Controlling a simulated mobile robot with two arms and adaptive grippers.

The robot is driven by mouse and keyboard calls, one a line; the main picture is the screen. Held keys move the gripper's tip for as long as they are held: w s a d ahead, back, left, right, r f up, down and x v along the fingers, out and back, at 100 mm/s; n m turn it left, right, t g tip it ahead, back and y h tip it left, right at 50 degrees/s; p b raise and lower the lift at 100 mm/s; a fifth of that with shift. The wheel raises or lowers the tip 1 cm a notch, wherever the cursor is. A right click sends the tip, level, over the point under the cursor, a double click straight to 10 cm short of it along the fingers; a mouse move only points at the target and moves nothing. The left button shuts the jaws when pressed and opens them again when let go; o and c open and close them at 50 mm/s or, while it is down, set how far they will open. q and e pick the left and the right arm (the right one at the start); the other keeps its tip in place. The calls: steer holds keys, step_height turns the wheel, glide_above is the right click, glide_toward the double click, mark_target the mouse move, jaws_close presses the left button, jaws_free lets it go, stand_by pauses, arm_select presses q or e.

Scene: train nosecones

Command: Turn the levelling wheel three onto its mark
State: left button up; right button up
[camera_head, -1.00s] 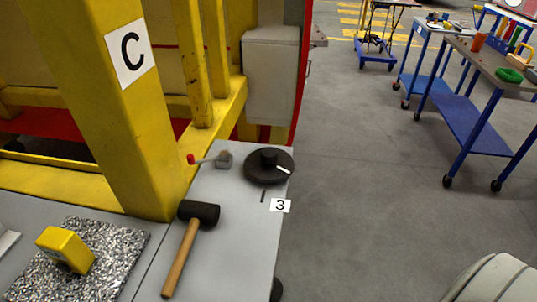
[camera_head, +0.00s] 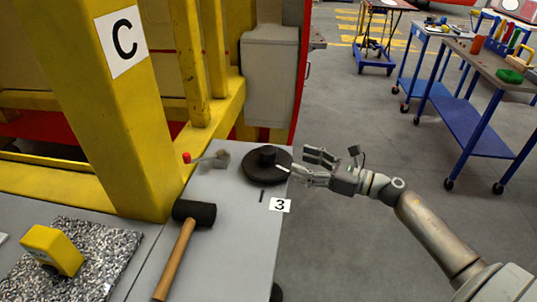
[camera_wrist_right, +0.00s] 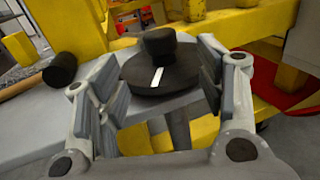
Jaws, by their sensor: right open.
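The levelling wheel (camera_head: 264,168) is a dark round disc with a raised hub, lying on the grey bench top. A white line on it points toward the right, to my gripper. A dark mark (camera_head: 262,196) lies on the bench in front of the wheel, beside a label reading 3 (camera_head: 280,205). My right gripper (camera_head: 306,168) is open at the wheel's right edge. In the right wrist view the wheel (camera_wrist_right: 162,66) shows between the open fingers (camera_wrist_right: 160,92), with the white line facing the gripper; contact cannot be told. My left gripper is not in view.
A yellow block (camera_head: 52,249) sits on a speckled plate (camera_head: 108,250). A yellow post (camera_head: 130,110) marked C rises behind. Blue carts (camera_head: 466,113) stand at far right; floor between is clear.

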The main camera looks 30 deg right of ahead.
mark_target(274, 151)
steer(key=p+x, duration=0.2)
steer(key=x, duration=0.7)
steer(key=shift+w+r+p, duration=0.1)
steer(key=shift+r+p, duration=0.1)
steer(key=shift+p, duration=0.15)
steer(key=shift+x, duration=0.85)
steer(key=shift+f, duration=0.15)
jaws_close()
